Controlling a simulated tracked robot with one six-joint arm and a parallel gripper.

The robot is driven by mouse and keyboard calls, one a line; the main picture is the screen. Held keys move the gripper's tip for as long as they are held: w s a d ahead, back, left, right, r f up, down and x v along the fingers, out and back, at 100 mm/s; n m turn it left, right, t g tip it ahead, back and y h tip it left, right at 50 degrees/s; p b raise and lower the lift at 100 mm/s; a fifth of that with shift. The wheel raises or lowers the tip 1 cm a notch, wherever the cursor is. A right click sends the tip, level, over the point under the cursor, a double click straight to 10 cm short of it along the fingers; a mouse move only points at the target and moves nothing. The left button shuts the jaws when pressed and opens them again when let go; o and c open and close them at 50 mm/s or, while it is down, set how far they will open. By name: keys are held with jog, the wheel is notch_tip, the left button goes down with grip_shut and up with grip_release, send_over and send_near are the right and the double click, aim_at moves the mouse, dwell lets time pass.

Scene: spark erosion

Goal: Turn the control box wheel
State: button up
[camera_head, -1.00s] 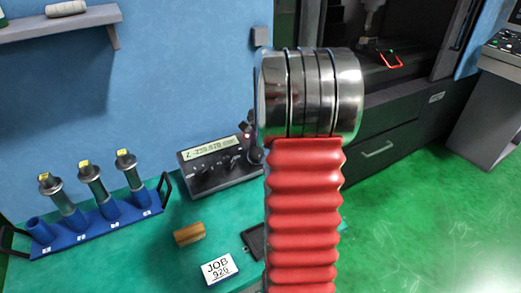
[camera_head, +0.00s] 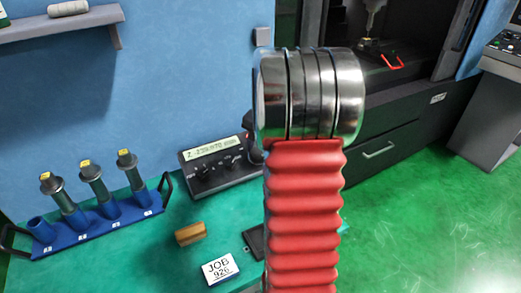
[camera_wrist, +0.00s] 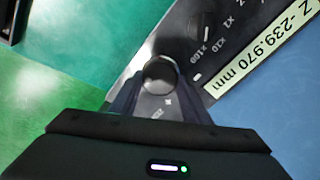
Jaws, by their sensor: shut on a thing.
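The control box (camera_head: 218,172) sits on the green bench against the blue wall, with a lit display along its top. It also shows tilted in the wrist view (camera_wrist: 230,22), where the display reads Z -239.970 mm. The finger contact is partly blurred. In the head view my arm hides the wheel and most of the gripper.
A blue rack (camera_head: 90,228) with several electrode holders stands at the left of the bench. A wooden block (camera_head: 190,234), a JOB 926 card (camera_head: 220,269) and a dark flat item (camera_head: 255,241) lie in front of the box. Green floor at the right is clear.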

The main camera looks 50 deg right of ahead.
jog(key=shift+s+a+f, duration=0.2)
jog(key=shift+f, duration=0.1)
jog(key=o, duration=1)
jog(key=shift+d+r, duration=0.1)
jog(key=shift+r, duration=0.05)
jog(key=shift+o, duration=0.2)
jog(key=shift+w, duration=0.1)
jog(key=shift+r, duration=0.15)
jog(key=shift+r, duration=0.55)
jog(key=v, duration=1.2)
jog(key=shift+s+r, duration=0.2)
